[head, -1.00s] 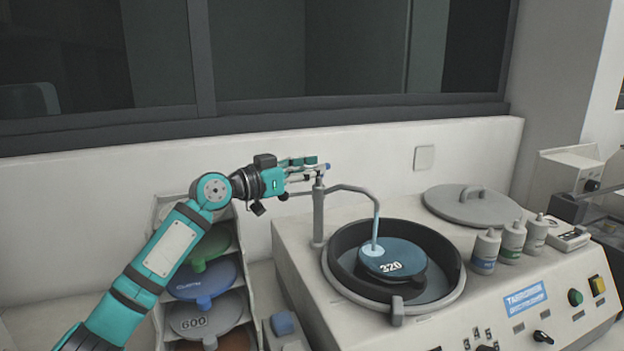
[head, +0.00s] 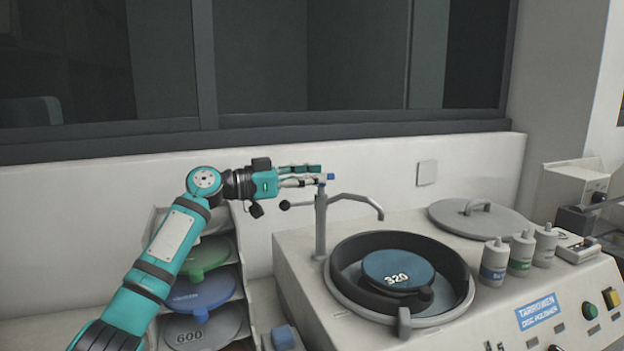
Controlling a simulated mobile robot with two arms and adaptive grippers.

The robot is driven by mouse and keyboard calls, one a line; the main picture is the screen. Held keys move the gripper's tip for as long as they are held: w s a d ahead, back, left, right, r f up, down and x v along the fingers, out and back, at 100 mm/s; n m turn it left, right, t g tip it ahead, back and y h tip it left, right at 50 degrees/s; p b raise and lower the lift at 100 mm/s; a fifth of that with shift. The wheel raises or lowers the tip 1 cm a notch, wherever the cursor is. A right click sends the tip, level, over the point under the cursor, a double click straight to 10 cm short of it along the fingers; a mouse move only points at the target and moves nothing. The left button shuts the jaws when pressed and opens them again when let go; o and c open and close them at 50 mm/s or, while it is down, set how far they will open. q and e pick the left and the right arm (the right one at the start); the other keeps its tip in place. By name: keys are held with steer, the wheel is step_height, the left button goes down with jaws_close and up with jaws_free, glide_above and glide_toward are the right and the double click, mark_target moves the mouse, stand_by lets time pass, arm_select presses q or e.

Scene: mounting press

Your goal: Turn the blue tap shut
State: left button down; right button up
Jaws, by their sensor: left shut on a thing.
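The blue tap (head: 330,176) is a small blue piece on top of the grey faucet post (head: 320,225), at the back left of the polishing machine. My left gripper (head: 318,176) reaches in from the left and is shut on the blue tap; its fingers partly hide it. The bent spout (head: 358,197) reaches right from the post, above the bowl. No water shows coming from the spout. A thin arm with a dark knob (head: 285,205) sticks out left of the post. My right gripper is not in view.
The bowl (head: 333,285) holds a blue disc (head: 398,270) marked 320. A grey lid (head: 450,218) and several bottles (head: 494,262) stand right of it. A rack of discs (head: 243,290) is below my left arm. The wall runs close behind.

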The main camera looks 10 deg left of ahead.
arm_select(q)
steer(key=shift+d+f, duration=0.15)
steer(key=shift+f, duration=0.25)
steer(key=c, duration=1.4)
jaws_free()
steer(key=shift+s, duration=0.1)
steer(key=shift+r, duration=0.35)
step_height(320, 180, up, 10)
steer(key=shift+f, duration=0.25)
steer(key=shift+r, duration=0.1)
